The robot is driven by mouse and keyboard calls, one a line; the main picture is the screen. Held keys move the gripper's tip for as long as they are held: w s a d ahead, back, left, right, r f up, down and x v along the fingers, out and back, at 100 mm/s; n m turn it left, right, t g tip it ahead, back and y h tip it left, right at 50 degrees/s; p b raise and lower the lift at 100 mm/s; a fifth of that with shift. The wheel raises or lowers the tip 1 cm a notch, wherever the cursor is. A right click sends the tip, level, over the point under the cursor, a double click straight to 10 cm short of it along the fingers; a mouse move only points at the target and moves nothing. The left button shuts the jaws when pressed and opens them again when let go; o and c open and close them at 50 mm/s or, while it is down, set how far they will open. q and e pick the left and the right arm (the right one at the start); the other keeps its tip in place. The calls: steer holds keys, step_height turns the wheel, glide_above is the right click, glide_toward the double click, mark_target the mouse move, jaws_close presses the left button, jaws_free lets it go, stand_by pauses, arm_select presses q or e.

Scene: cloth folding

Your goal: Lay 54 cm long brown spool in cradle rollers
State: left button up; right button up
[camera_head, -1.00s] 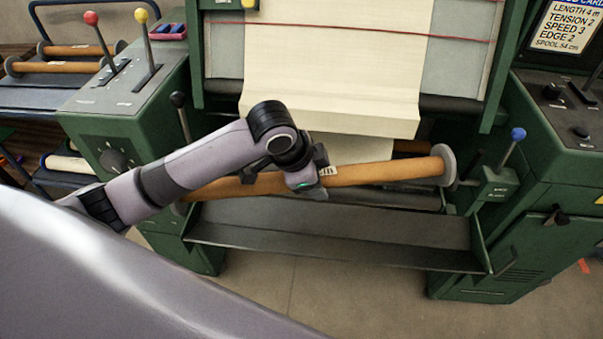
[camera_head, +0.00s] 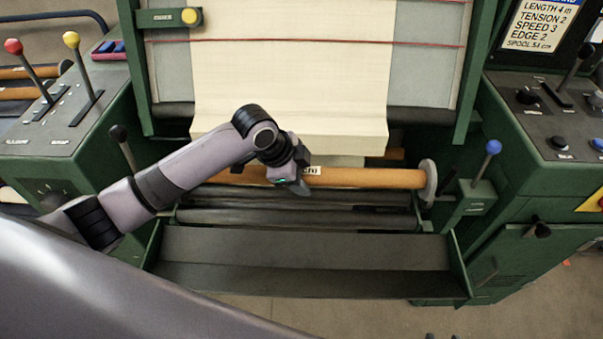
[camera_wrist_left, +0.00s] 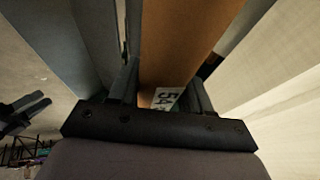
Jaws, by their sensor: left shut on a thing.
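The brown spool (camera_head: 370,178) with a pale end flange (camera_head: 429,180) lies crosswise in front of the cream cloth (camera_head: 290,80). My left gripper (camera_head: 298,184) is shut on it near its middle, beside a white label. In the left wrist view the spool (camera_wrist_left: 185,40) runs between the fingers, and the label (camera_wrist_left: 165,98) reads 54. The dark cradle rollers (camera_head: 300,217) lie just below the spool in the head view; I cannot tell whether it touches them. My arm hides the spool's left end. My right gripper (camera_wrist_left: 25,106) shows small in the left wrist view, its fingers apart and empty.
A dark metal tray (camera_head: 310,250) spans the machine's front below the rollers. A blue-knobbed lever (camera_head: 487,165) stands right of the spool, a black-knobbed lever (camera_head: 122,148) at left. Control consoles flank both sides. Other brown spools (camera_head: 15,93) lie on a rack at far left.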

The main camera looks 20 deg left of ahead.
arm_select(q)
steer(key=w+f+b, duration=0.3)
steer(key=f+b, duration=0.3)
steer(key=f, duration=0.3)
steer(key=shift+a+b, duration=0.3)
steer(key=shift+a, duration=0.1)
steer(key=shift+w+f, duration=0.1)
steer(key=shift+f, duration=0.35)
stand_by(0.3)
steer(key=o, duration=1.1)
steer(key=shift+c, duration=0.2)
steer(key=shift+o, duration=1.2)
steer(key=shift+f, duration=0.15)
steer(key=shift+s+d+f, duration=0.1)
steer(key=shift+s, duration=0.15)
steer(key=w+v, duration=0.1)
steer(key=v, duration=0.6)
steer(key=shift+s+a+r, duration=0.15)
steer(key=shift+a+r, duration=0.1)
steer(key=shift+r, duration=0.25)
